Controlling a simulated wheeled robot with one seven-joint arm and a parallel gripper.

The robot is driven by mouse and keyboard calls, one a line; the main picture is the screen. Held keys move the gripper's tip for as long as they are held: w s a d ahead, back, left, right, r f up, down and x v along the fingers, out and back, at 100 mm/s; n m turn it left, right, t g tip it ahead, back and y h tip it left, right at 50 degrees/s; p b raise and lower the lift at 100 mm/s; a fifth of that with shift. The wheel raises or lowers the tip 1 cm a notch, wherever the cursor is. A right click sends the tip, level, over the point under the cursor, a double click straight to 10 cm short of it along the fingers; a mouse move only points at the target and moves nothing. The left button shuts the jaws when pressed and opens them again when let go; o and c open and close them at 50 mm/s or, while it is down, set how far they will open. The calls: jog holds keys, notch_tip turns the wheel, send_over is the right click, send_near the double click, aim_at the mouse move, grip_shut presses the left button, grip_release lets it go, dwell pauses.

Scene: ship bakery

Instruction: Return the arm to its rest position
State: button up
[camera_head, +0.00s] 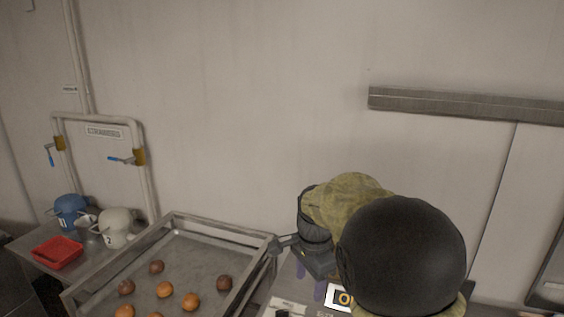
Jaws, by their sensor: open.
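My arm is in the right foreground, with a large dark rounded joint and olive-coloured covering. My gripper (284,250) is at the arm's left side, beside the right rim of a metal tray (222,224). It is open, and I see nothing held in it. My arm hides part of the gripper and much of the surface behind it. Whether the gripper touches the tray rim cannot be told.
Several round orange and brown buns (164,289) lie in the tray. Left of it, a side table holds a red basket (57,252), a blue pot (70,207) and a cream pot (117,228). Pipes with blue-handled valves (126,160) run up the wall. A grey rail (460,104) is at upper right.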

jog(key=s+d+f+n+t, duration=0.1)
jog(key=s+d+f+n, duration=0.3)
jog(key=s+n, duration=0.2)
jog(key=s+d+f+n+t, duration=0.1)
jog(key=s+d+f+n, duration=0.4)
jog(key=s, duration=0.5)
jog(key=shift+n+b, duration=0.3)
jog(key=shift+n, duration=0.3)
